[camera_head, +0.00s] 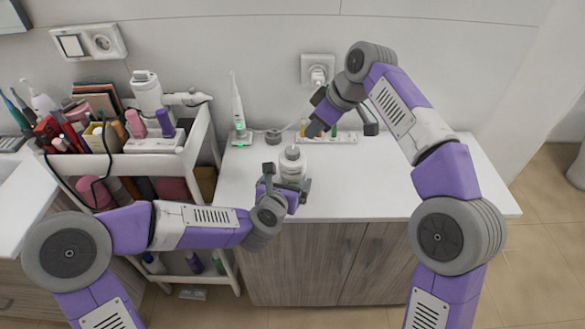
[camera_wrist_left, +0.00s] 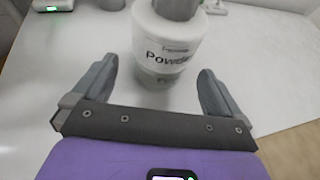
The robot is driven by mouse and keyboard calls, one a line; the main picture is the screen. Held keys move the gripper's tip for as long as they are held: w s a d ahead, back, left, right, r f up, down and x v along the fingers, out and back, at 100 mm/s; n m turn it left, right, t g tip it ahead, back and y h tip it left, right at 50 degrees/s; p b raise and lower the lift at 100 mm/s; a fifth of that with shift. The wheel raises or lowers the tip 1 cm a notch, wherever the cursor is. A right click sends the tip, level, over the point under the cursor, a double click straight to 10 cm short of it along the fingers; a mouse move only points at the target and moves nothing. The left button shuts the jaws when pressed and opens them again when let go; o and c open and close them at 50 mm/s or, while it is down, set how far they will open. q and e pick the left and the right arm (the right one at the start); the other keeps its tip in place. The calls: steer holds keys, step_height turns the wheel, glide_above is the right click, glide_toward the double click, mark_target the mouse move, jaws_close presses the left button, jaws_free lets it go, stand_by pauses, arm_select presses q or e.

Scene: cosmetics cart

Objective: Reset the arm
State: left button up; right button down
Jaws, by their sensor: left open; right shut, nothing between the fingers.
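A white powder bottle (camera_head: 292,164) with a grey cap stands upright on the white countertop. It fills the top middle of the left wrist view (camera_wrist_left: 168,48), where part of its label reads "Powder". My left gripper (camera_head: 287,178) is low at the near side of the bottle. In the left wrist view its two fingers (camera_wrist_left: 157,75) are spread wide, with the bottle just ahead of and between their tips, and a gap shows on both sides. My right gripper (camera_head: 314,129) is shut and empty, above the counter behind and right of the bottle; its fingertips are hard to make out.
A white cart (camera_head: 160,160) full of cosmetics stands at left, close to my left arm. An electric toothbrush (camera_head: 238,115) stands on the counter's back left. A power strip (camera_head: 340,138) lies along the wall. The counter's right side (camera_head: 370,195) is clear.

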arm_select(q)
steer(key=v, duration=0.6)
steer(key=shift+s+r, duration=0.15)
steer(key=shift+s, duration=0.1)
